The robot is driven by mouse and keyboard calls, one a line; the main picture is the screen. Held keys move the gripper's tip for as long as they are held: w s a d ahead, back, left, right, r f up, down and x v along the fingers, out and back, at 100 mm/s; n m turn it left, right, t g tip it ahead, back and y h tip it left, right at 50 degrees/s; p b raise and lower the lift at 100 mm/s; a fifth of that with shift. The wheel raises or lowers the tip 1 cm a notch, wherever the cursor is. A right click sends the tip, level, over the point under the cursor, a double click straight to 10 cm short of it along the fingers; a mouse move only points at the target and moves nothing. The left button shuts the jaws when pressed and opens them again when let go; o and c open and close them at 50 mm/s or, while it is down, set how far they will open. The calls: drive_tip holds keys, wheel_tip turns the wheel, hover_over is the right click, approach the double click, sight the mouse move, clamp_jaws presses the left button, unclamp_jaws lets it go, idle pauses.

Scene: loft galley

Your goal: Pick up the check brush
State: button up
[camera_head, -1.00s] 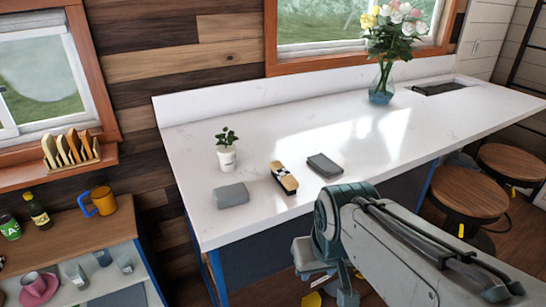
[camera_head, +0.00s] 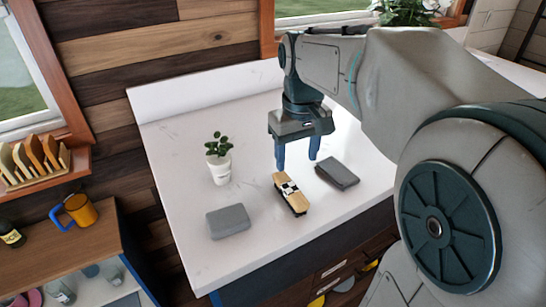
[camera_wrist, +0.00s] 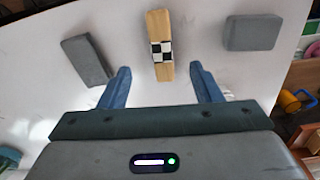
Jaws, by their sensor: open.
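The check brush (camera_head: 291,194) lies on the white counter, a wooden block with a black-and-white checkered band and dark bristles below. My gripper (camera_head: 296,166) is open and empty above the counter, just behind the brush in the head view. In the wrist view the brush (camera_wrist: 161,46) shows upright in the picture, between the lines of the two blue fingers (camera_wrist: 162,82) but beyond their tips. The fingers do not touch it.
A dark grey block (camera_head: 338,174) lies right of the brush, and a lighter grey block (camera_head: 228,221) lies to its left. A small potted plant (camera_head: 218,159) stands behind on the white counter (camera_head: 180,150). The counter's front edge is close to the brush.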

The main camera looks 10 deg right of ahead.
sight(290, 187)
drive_tip(key=shift+n, duration=0.3)
drive_tip(key=f, duration=0.2)
drive_tip(key=w+f, duration=0.1)
drive_tip(key=f, duration=0.1)
drive_tip(key=w+f, duration=0.1)
drive_tip(key=f, duration=0.2)
drive_tip(key=shift+w+f, duration=0.1)
drive_tip(key=shift+w, duration=0.05)
drive_tip(key=shift+s+a+f+p, duration=0.15)
drive_tip(key=shift+f+p, duration=0.2)
drive_tip(key=shift+f, duration=1)
drive_tip(key=shift+s+a+f+p, duration=0.1)
drive_tip(key=shift+f+p, duration=0.2)
drive_tip(key=shift+f, duration=1)
drive_tip(key=c, duration=1.1)
